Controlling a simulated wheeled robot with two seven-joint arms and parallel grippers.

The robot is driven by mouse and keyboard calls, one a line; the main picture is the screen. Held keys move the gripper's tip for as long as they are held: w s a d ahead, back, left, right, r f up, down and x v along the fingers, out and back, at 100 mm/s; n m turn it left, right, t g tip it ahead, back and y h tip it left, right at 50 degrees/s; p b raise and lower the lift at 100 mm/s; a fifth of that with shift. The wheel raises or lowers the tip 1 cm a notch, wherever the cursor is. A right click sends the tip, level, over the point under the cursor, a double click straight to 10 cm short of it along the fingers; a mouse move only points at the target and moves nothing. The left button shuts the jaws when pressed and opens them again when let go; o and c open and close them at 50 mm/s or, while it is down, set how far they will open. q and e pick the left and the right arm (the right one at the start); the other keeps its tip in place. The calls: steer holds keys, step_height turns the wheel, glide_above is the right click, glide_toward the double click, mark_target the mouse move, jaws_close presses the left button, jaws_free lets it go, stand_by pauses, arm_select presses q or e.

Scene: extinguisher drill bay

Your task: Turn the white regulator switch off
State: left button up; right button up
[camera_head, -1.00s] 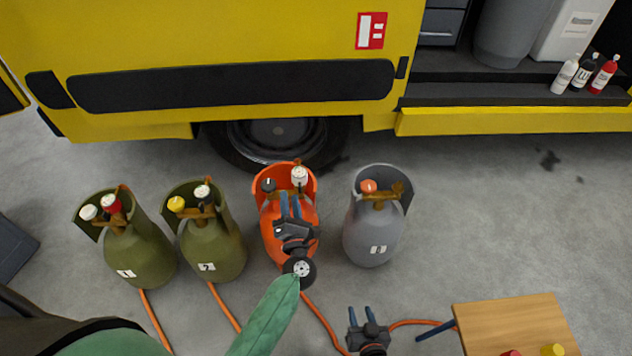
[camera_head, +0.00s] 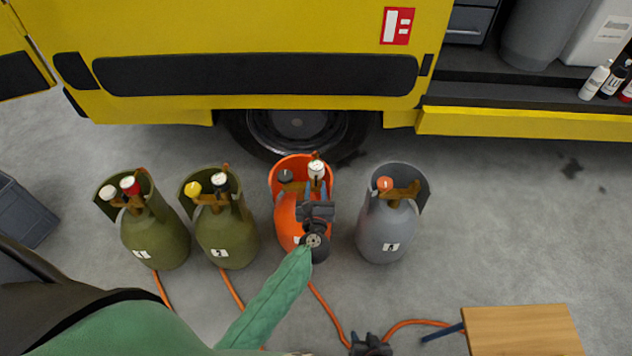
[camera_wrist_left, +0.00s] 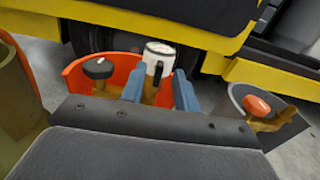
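The white regulator switch (camera_head: 317,169) sits on top of the orange cylinder (camera_head: 287,215), right of a black knob (camera_head: 286,175). In the left wrist view the white switch (camera_wrist_left: 159,49) has a dark mark on its face. My left gripper (camera_head: 306,187) is at the top of the orange cylinder, just in front of the switch. In the wrist view its two blue fingers (camera_wrist_left: 159,88) are apart, one on each side of the switch and its brass stem. I cannot tell whether they touch it. My right gripper (camera_head: 371,345) is low at the bottom edge; its fingers are not clear.
Two olive cylinders (camera_head: 228,235) with white, red, yellow and other knobs stand left. A grey cylinder (camera_head: 385,230) with an orange knob stands close right. The yellow vehicle (camera_head: 250,30) is behind. Orange hoses run forward; a wooden table (camera_head: 525,330) is front right.

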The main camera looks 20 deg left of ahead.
mark_target(316, 181)
arm_select(q)
steer(key=shift+x, duration=1.3)
jaws_close()
